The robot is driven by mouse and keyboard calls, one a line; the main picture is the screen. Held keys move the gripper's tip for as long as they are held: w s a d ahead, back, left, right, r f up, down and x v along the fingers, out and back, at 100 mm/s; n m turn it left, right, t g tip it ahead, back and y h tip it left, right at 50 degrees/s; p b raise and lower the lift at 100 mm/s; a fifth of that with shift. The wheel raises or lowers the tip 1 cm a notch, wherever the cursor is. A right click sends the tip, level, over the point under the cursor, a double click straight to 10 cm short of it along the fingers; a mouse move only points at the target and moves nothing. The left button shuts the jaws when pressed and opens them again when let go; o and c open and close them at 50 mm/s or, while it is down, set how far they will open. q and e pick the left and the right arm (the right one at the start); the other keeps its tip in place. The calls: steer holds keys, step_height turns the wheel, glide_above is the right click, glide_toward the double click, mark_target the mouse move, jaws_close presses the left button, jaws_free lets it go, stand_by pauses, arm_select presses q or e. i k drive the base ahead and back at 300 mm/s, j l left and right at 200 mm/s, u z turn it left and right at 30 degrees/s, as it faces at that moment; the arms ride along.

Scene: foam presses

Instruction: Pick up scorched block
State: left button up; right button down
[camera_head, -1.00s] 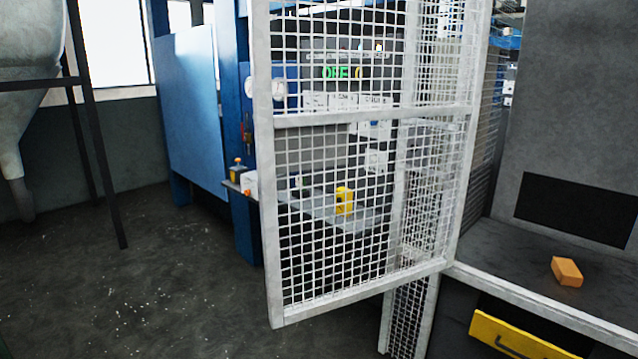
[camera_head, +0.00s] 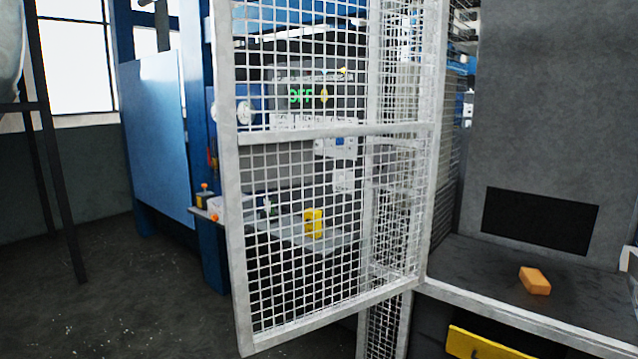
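An orange-brown block (camera_head: 534,281) lies on the dark grey bench top (camera_head: 480,262) at the right, in front of a dark rectangular opening. I cannot tell from its surface whether it is scorched.
An open white mesh gate (camera_head: 330,131) stands in the middle, left of the bench. Behind it are a blue press (camera_head: 158,135) and a shelf with a yellow object (camera_head: 313,223). A yellow drawer front (camera_head: 482,345) is below the bench. Dark floor (camera_head: 120,300) is clear at the left.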

mark_target(533, 280)
steer(key=i+j+z, duration=0.1)
steer(key=z, duration=0.35)
steer(key=j+z, duration=0.1)
steer(key=z, duration=0.35)
steer(key=i+j+z, duration=0.1)
steer(key=z, duration=0.35)
steer(key=j+z, duration=0.3)
steer(key=j, duration=0.4)
steer(key=j+z, duration=0.25)
steer(key=j, duration=0.5)
steer(key=j+z, duration=0.3)
steer(key=j, duration=0.4)
steer(key=k+j+z, duration=0.25)
steer(key=j, duration=0.45)
steer(key=k+j, duration=0.1)
steer(key=j, duration=0.55)
steer(key=k+j, duration=0.1)
steer(key=j, duration=0.55)
steer(key=k+j, duration=0.1)
steer(key=j, duration=0.55)
steer(key=i+l+z, duration=0.25)
steer(key=l+z, duration=0.15)
steer(key=l, duration=0.25)
steer(key=i+l+z, duration=0.85)
steer(key=l, duration=0.2)
steer(key=i+u, duration=0.35)
steer(key=i+l+u, duration=0.15)
steer(key=i+u, duration=0.25)
